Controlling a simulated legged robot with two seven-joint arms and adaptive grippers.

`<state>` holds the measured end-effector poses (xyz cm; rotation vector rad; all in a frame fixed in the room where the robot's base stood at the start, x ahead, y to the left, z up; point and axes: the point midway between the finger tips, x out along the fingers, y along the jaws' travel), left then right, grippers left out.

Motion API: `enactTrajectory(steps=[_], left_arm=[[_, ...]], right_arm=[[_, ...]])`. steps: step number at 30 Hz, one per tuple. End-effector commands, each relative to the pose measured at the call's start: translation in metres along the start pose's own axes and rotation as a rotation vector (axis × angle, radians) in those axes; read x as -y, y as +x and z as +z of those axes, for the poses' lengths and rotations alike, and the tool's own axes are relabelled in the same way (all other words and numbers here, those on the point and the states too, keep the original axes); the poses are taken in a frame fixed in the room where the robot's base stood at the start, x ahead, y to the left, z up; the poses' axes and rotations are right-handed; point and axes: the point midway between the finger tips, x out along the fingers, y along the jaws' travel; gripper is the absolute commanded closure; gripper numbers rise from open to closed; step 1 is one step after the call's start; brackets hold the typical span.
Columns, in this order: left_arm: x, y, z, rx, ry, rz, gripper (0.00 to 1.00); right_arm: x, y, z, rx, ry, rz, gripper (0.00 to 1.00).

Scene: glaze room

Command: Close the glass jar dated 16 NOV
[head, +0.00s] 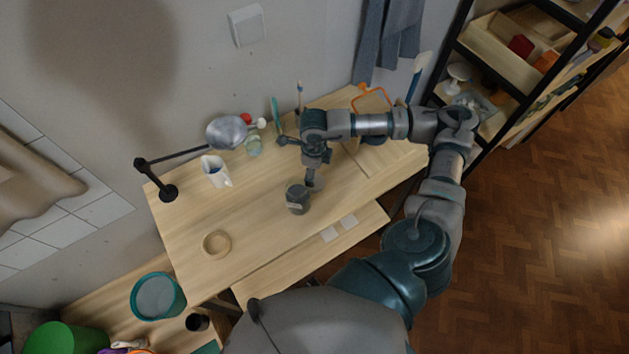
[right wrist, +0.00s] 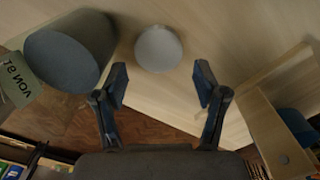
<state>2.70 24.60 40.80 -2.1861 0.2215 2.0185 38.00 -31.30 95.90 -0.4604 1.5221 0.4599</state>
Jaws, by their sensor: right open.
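The dark grey jar (head: 297,199) stands on the wooden table with a small pale label. In the head view my right gripper (head: 312,178) points down just behind the jar. My left gripper is not in view.
A wooden ring-like dish (head: 217,243) sits on the left of the table. A white jug (head: 215,171) and a black lamp (head: 168,192) stand at the back. Pale cards (head: 338,229) lie near the front edge. The table's middle left is clear.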

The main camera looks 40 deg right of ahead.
Motion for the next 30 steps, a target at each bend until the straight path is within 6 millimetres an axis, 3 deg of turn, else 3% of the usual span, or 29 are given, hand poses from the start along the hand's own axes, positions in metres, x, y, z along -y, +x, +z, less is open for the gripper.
enactTrajectory(steps=[7, 17, 28, 30], left_arm=[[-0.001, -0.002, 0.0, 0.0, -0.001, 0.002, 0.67], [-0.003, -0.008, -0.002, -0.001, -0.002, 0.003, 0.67], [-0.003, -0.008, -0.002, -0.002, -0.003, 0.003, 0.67], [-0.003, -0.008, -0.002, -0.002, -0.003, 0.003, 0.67]], right_arm=[[-0.001, 0.006, -0.001, -0.003, 0.001, 0.001, 0.28], [-0.003, 0.049, -0.002, -0.002, 0.001, 0.0, 0.28], [-0.002, 0.052, -0.003, -0.001, 0.001, 0.001, 0.28], [-0.002, 0.052, -0.003, -0.001, 0.001, 0.001, 0.44]])
